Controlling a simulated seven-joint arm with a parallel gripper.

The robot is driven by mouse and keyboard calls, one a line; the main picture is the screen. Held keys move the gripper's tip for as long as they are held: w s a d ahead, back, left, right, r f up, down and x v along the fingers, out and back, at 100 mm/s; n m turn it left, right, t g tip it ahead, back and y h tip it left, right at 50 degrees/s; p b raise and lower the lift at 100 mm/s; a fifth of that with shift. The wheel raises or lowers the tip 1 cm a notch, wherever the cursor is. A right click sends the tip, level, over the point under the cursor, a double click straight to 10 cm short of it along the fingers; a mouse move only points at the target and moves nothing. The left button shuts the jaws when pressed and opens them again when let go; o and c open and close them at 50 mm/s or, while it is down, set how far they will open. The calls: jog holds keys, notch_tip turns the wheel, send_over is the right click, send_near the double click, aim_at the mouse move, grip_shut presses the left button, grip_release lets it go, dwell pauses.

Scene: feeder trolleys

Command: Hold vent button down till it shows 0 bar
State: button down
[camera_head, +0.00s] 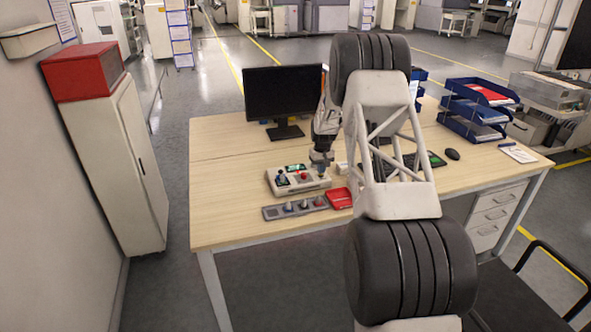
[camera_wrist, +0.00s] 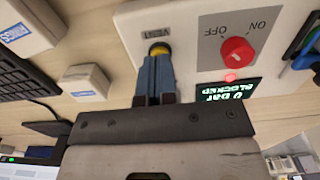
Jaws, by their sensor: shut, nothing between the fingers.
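The white control box (camera_head: 298,182) stands on the wooden desk, left of my arm; its panel (camera_wrist: 190,30) also fills the top of the wrist view. How far the button is pressed cannot be told.
A grey strip (camera_head: 294,207) with several small parts and a red tray (camera_head: 338,198) lie in front of the box. A monitor (camera_head: 284,95) stands behind. A keyboard (camera_head: 415,163) and blue letter trays (camera_head: 470,128) are to the right.

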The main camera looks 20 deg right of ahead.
jog(key=shift+r, duration=2.45)
jog(key=shift+r, duration=0.1)
jog(key=shift+s+a+r, duration=0.15)
jog(key=shift+r, duration=0.05)
jog(key=s+a+r, duration=0.5)
jog(key=s+r, duration=0.3)
jog(key=s, duration=0.1)
jog(key=s+a+r+t, duration=0.1)
jog(key=s+a+r, duration=0.4)
jog(key=s+r, duration=0.4)
jog(key=s+a+r, duration=0.6)
jog(key=s+r, duration=0.2)
jog(key=s, duration=0.2)
jog(key=s+a, duration=0.3)
jog(key=s, duration=1)
jog(key=s+a+t, duration=0.1)
jog(key=s+a, duration=0.2)
jog(key=s, duration=0.9)
jog(key=s+a, duration=0.3)
jog(key=s, duration=1)
jog(key=shift+s+t, duration=0.3)
jog(key=shift+s, duration=0.05)
